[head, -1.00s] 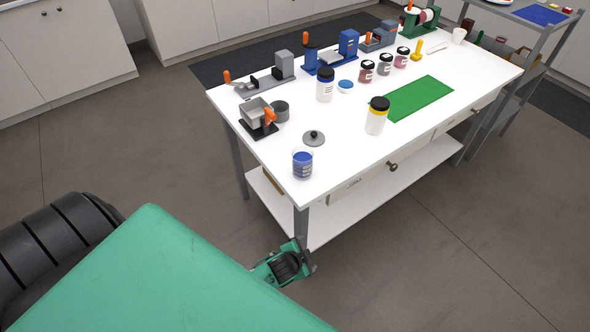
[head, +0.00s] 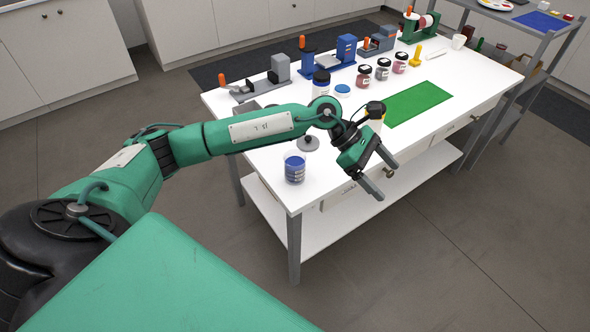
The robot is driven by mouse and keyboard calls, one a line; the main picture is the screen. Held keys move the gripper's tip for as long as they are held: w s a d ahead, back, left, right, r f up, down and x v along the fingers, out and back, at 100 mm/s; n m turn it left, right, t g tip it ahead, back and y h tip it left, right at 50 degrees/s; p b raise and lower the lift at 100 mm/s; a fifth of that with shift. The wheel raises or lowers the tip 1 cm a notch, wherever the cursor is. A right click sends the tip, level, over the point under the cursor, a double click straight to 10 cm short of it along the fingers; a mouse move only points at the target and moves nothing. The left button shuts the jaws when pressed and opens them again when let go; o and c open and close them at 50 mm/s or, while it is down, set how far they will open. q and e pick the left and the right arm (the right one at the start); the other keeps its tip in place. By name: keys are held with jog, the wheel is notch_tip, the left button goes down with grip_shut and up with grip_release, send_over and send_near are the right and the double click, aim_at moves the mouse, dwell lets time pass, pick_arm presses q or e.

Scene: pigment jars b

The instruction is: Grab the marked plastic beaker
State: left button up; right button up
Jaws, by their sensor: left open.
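My left arm reaches across from the left, above and behind the beaker in the head view. My left gripper (head: 387,181) is open and empty, to the right of the beaker and apart from it, over the table's front edge. Its fingers point down to the right. My right gripper is not in view.
A black-lidded jar (head: 376,109) is partly hidden behind my left wrist. A grey lid (head: 308,143) lies beside the beaker. Several jars and clamp-like devices line the back. A green mat (head: 418,102) lies at the right.

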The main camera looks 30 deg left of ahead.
pick_arm(q)
jog(key=w+a+m+y, duration=0.2)
jog(key=a+y, duration=0.4)
jog(key=a, duration=0.5)
jog(key=m+y+p, duration=0.1)
jog(key=y, duration=0.4)
send_over(295, 159)
jog(key=s+d, duration=0.1)
jog(key=s, duration=0.1)
notch_tip(295, 159, down, 6)
jog(key=f, duration=0.2)
jog(key=f+p, duration=0.2)
jog(key=f, duration=0.1)
jog(key=shift+s+d+g, duration=0.25)
jog(key=shift+d+g, duration=0.05)
jog(key=shift+g, duration=0.1)
jog(key=shift+f, duration=0.25)
jog(key=c, duration=1.2)
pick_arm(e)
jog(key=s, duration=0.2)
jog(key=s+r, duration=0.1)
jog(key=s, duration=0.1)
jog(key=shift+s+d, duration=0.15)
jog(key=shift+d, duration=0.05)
pick_arm(q)
jog(key=shift+r, duration=0.1)
